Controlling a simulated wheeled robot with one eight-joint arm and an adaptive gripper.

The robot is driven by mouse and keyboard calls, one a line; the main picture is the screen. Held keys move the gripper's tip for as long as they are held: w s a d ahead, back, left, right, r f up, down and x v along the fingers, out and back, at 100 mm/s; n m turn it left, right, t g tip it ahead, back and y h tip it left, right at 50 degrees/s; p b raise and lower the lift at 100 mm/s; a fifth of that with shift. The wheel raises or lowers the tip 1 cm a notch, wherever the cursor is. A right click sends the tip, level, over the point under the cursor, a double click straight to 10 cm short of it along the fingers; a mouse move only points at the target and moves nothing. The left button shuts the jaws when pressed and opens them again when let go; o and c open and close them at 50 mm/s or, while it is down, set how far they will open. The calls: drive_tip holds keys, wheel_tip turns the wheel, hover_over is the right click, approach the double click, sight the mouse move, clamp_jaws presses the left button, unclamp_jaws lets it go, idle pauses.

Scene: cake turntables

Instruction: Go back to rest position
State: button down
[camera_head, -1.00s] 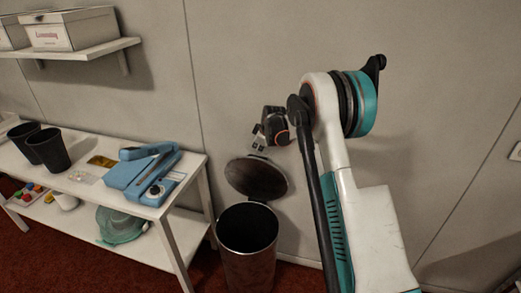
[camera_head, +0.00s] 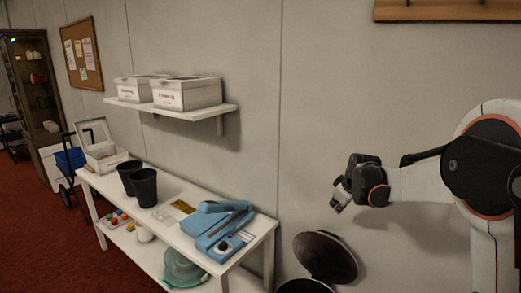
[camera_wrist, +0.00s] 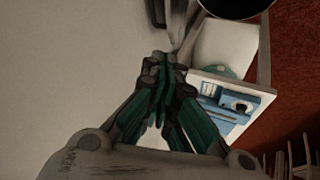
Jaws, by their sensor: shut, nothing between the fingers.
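My gripper (camera_head: 339,205) is at the right in the head view, at the end of my raised arm, in front of the wall above the open bin. Its fingers are small there. In the wrist view my gripper (camera_wrist: 160,66) fills the middle; its teal-and-black fingers are together with nothing between them. The gripper touches no object that I can see.
A round bin with its lid (camera_head: 325,256) raised stands below my gripper. Left of it is a white table (camera_head: 258,240) with a blue device (camera_head: 222,222) and black cups (camera_head: 144,188). A wall shelf (camera_head: 226,109) holds white boxes (camera_head: 187,93). Red floor (camera_head: 40,240) is open at left.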

drive_tip(key=s+a+r+m, duration=0.25)
drive_tip(key=s+r, duration=0.45)
drive_tip(key=s, duration=0.4)
drive_tip(key=s+a+f+m, duration=0.1)
drive_tip(key=s+a+m, duration=0.1)
drive_tip(key=s, duration=1.3)
drive_tip(key=s+a+f+m, duration=0.1)
drive_tip(key=s+a+m, duration=0.1)
drive_tip(key=s, duration=1.4)
drive_tip(key=shift+a+f+m+t, duration=0.2)
drive_tip(key=shift+a+m+t, duration=0.1)
drive_tip(key=shift+m, duration=0.25)
